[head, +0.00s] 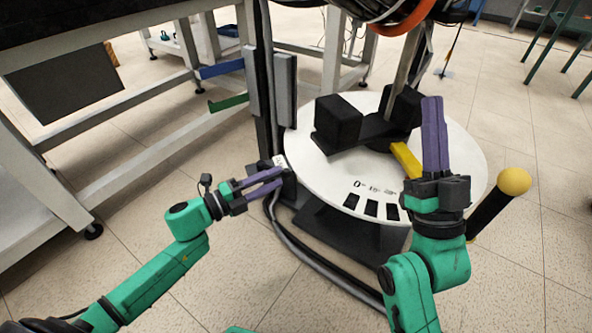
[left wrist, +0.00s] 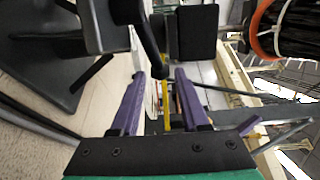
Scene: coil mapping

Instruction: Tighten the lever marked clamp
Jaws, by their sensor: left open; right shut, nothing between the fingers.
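My left gripper (head: 281,180) is open at the left edge of the round white plate, by a black block (head: 287,188) with a small white label (head: 279,161); I cannot read the label. In the left wrist view, a black bar (left wrist: 148,42) comes down to the gap between its open fingers (left wrist: 160,75). I cannot tell whether this bar is the clamp lever or whether the fingers touch it. My right gripper (head: 432,100) is shut and empty, pointing up in front of the plate's right part. A black lever with a yellow ball (head: 514,181) sticks out at right.
The white plate (head: 317,178) has printed marks and dark slots, and carries a black block (head: 337,122) and a yellow pointer (head: 405,158). A black coil with an orange ring (head: 408,20) hangs above. A grey frame table (head: 130,163) stands left.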

